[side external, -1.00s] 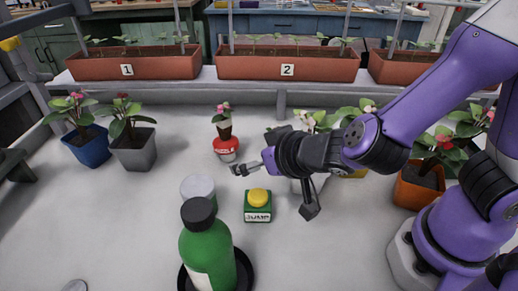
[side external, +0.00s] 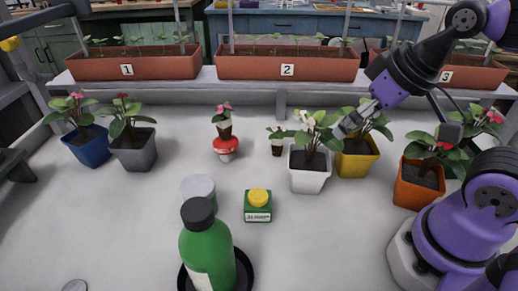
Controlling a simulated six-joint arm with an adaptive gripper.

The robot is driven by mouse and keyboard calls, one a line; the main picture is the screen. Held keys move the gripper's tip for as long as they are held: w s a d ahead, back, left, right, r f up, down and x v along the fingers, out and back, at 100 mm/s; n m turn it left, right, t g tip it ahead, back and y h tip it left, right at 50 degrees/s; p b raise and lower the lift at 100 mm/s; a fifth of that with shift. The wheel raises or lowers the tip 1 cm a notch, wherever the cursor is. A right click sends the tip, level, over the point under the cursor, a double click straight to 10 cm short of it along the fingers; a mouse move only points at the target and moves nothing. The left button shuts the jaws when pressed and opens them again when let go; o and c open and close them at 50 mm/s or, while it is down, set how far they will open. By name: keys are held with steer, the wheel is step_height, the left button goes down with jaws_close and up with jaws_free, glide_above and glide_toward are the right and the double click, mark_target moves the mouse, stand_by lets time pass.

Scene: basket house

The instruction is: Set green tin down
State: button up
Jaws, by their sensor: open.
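A small green, box-shaped tin (side external: 258,212) with a round yellow top stands upright on the pale worktop, near the middle of the view. Its white front label is too small to read surely. My gripper (side external: 348,127) is open and empty, up and to the right of the tin and well apart from it. It is by the leaves of the white and yellow pots' plants; I cannot tell whether it touches them.
A green bottle (side external: 207,255) stands on a dark round dish, with a pale cylinder (side external: 198,187) behind it. A white pot (side external: 309,180), yellow pot (side external: 356,162) and orange pot (side external: 418,188) stand at right. A red-and-white pot (side external: 225,147) is behind the tin. The left worktop is largely clear.

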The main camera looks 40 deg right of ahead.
steer(key=w+a+r+n+g, duration=0.2)
steer(key=w+a+r, duration=0.15)
steer(key=w, duration=0.35)
steer(key=n+g, duration=0.3)
steer(key=n, duration=0.1)
glide_above(197, 186)
steer(key=f, duration=0.8)
steer(key=shift+w+d+f, duration=0.15)
steer(key=shift+w+d, duration=0.25)
steer(key=shift+g, duration=0.3)
steer(key=f, duration=0.5)
steer(key=shift+a+f, duration=0.2)
steer(key=shift+a, duration=0.1)
steer(key=f, duration=0.5)
steer(key=shift+s+f, duration=0.25)
steer(key=shift+s, duration=0.1)
steer(key=c, duration=1.3)
